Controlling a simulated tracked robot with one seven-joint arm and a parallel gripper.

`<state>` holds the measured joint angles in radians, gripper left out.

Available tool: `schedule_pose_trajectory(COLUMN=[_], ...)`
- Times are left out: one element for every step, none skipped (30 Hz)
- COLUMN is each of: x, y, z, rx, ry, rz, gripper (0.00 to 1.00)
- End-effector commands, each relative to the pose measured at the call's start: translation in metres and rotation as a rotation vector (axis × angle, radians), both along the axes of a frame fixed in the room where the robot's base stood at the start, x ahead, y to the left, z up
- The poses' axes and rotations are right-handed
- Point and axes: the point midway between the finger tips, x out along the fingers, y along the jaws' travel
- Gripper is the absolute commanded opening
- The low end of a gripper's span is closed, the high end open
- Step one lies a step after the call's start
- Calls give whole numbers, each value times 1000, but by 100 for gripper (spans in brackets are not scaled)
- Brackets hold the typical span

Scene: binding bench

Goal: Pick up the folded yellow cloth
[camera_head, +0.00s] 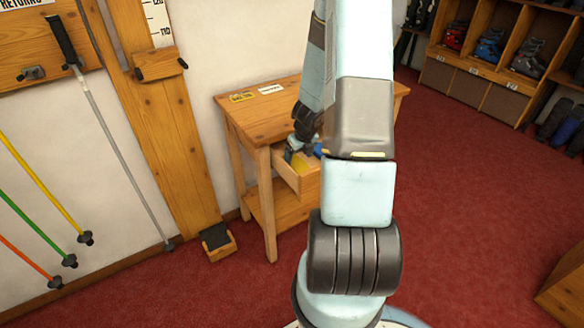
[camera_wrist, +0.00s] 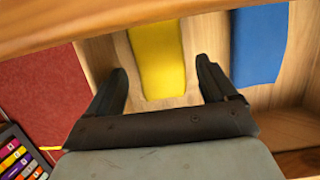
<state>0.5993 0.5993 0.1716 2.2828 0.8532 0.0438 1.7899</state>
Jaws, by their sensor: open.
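The folded yellow cloth (camera_wrist: 157,58) lies in an open wooden drawer, seen in the wrist view. I cannot tell how far above the cloth the fingertips are. In the head view my gripper is at the drawer, largely hidden behind my arm.
A folded blue cloth (camera_wrist: 260,45) lies to the right in the same drawer. The drawer (camera_head: 287,177) sticks out of a small wooden table (camera_head: 262,118). The tabletop edge (camera_wrist: 110,22) crosses the top of the wrist view. Ski poles (camera_head: 110,145) lean at the left; red carpet is clear at right.

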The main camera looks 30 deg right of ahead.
Motion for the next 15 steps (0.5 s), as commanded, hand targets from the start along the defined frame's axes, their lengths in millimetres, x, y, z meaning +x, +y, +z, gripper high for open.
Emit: schedule_pose_trajectory(x=[1,2,4,5,6,6,7,8,8,9,9,9,9,9,9], y=[0,1,1,1,1,1,1,1,1,2,2,2,2,2,2], z=[-7,-10,-15,-17,-20,-23,-25,-27,-29,-30,-30,-31,-31,-31,-31], rx=[2,1,2,2,1,0,1,1,1,1,1,0,0,0,0], ry=[2,1,1,1,1,1,1,1,0,0,0,-1,-1,-1,-1], rz=[0,-1,-1,0,-1,0,0,1,1,1,1,0,1,1,1], gripper=[85,85,85,85,85,85,85,85,85,85,85,85,85,85,85])
